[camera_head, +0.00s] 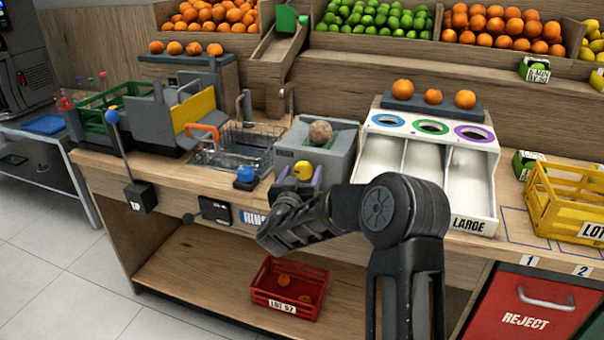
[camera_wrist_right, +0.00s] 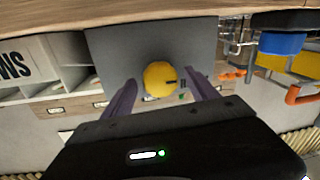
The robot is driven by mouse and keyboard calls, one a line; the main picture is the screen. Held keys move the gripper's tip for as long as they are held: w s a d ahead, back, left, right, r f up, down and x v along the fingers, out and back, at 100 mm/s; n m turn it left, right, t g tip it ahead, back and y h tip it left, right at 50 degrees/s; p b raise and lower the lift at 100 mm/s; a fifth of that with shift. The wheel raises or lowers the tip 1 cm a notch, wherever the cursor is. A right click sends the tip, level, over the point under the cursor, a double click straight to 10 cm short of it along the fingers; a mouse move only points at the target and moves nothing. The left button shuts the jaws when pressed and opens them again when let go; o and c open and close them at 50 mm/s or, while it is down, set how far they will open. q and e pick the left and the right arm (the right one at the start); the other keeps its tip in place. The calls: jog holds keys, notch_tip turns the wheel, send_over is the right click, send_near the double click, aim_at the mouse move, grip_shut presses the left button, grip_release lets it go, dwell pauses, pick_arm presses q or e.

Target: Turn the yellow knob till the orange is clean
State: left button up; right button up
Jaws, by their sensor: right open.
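The yellow knob (camera_head: 303,169) is on the front of a grey machine (camera_head: 288,146). In the right wrist view the knob (camera_wrist_right: 160,78) has a dark mark toward its right side. A brownish, dirty-looking orange (camera_head: 320,132) sits on top of the machine. My right gripper (camera_head: 301,175) is at the machine's front, with one purple finger on each side of the knob. In the right wrist view the gripper (camera_wrist_right: 162,82) is open around the knob, with gaps visible beside it. My left gripper is not in view.
A blue button (camera_head: 246,174) and a wire basket (camera_head: 240,145) in a water basin are left of the machine. A white three-lane sorter (camera_head: 425,160) stands close on the right. A red crate (camera_head: 289,288) is on the shelf below, and a yellow crate (camera_head: 565,203) at far right.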

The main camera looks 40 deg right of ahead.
jog(key=shift+c, duration=0.6)
jog(key=c, duration=1.2)
jog(key=shift+c, duration=0.2)
jog(key=shift+f+m+b, duration=0.15)
jog(key=shift+m+b, duration=0.25)
jog(key=shift+b, duration=0.5)
jog(key=m+b, duration=0.3)
jog(key=b, duration=0.1)
jog(key=m+b, duration=0.3)
jog(key=b, duration=0.2)
jog(key=m+h+b, duration=0.1)
jog(key=m+b, duration=0.3)
jog(key=shift+f, duration=0.25)
jog(key=shift+a+r+m+h+b, duration=0.1)
jog(key=shift+r+m+h+b, duration=0.15)
jog(key=shift+m+b, duration=0.85)
